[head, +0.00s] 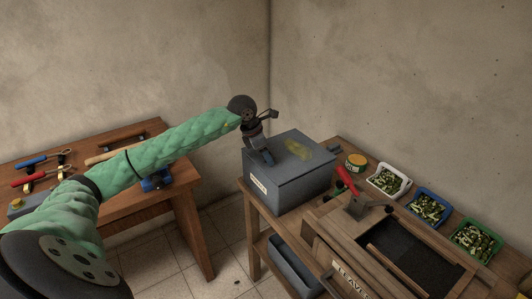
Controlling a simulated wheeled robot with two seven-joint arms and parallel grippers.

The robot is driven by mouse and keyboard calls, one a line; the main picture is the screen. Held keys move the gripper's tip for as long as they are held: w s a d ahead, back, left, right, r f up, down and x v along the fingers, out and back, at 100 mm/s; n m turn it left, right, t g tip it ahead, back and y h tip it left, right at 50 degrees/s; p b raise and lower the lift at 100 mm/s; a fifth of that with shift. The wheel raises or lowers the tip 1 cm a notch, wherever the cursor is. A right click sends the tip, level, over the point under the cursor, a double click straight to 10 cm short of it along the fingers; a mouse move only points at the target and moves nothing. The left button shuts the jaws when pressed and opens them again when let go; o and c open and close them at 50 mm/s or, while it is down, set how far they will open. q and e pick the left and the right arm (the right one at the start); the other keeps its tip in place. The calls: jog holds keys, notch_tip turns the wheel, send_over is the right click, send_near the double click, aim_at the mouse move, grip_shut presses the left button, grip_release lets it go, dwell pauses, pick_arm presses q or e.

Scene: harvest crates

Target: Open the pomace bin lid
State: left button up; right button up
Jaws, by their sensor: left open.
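The pomace bin (285,192) is a grey box with a pale label on its front left side. It stands at the left end of the wooden bench. Its flat grey lid (292,172) lies shut and has a yellowish smear on top. My left gripper (265,157) is open, pointing down over the left part of the lid. It hides a bit of the lid there, and I cannot tell whether the fingers touch it. My right gripper is not in view.
A red-handled lever (346,180) stands on the bench right of the bin, beside a small tin (356,163). White (373,182), blue (412,210) and green (456,237) trays hold chopped greenery. A wooden table (182,205) with tools stands left, beyond a floor gap.

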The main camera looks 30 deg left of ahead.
pick_arm(q)
grip_shut()
jog(key=shift+r, duration=0.1)
